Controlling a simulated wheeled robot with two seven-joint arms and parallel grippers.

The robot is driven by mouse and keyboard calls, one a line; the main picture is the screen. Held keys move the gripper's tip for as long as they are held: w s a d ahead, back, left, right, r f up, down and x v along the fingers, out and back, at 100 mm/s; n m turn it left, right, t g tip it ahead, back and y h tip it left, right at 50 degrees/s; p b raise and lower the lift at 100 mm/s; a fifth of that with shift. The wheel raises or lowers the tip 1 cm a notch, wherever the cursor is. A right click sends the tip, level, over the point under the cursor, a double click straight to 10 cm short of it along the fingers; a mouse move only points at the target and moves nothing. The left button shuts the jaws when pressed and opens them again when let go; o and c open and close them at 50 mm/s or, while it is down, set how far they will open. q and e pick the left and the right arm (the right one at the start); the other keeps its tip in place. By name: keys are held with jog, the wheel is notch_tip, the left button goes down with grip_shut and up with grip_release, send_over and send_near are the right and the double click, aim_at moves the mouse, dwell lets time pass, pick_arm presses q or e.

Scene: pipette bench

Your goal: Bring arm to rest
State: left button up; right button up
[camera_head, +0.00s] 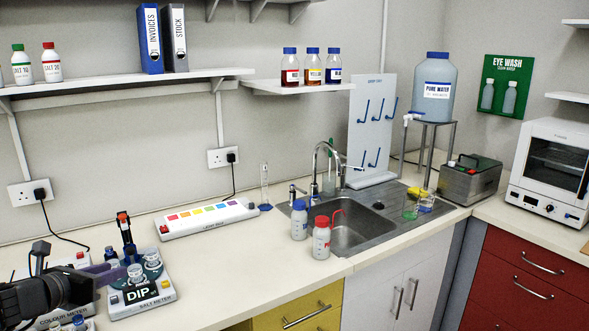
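My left arm comes in at the lower left corner. Its black gripper (108,273) points right, low over the bench by the salt meter (150,292) and the colour meter (82,309). The fingers are small and partly lost against the things behind them, so I cannot tell whether they are open or shut, and I see nothing clearly held. My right arm and gripper are not in view.
A DIP sign (141,293), small jars and an upright pipette (127,237) crowd the gripper's right. A colour-patch strip (206,217), two capped bottles (321,238) and the sink (359,231) lie further right. The bench front between salt meter and bottles is clear.

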pick_arm(q)
jog(key=s+d+f+m+g+h, duration=0.1)
jog(key=s+d+f+m+g, duration=0.25)
jog(key=d+f, duration=0.55)
jog(key=s+d+f+m+g, duration=0.2)
jog(key=d+f+m, duration=0.3)
jog(key=f, duration=0.7)
jog(key=s+d+f+m+g+h, duration=0.15)
jog(key=d+f+m+g, duration=0.35)
jog(key=f, duration=0.6)
jog(key=s+d+f+m+g, duration=0.1)
jog(key=s+d+f+m, duration=0.6)
jog(key=s+d+m, duration=0.2)
jog(key=s+d+f+m+g, duration=0.1)
jog(key=s+d+f+m, duration=0.6)
jog(key=s+d+m, duration=0.3)
jog(key=s+d, duration=0.1)
jog(key=s, duration=0.2)
jog(key=shift+s+d+f, duration=0.25)
jog(key=shift+s, duration=0.15)
jog(key=shift+a, duration=0.1)
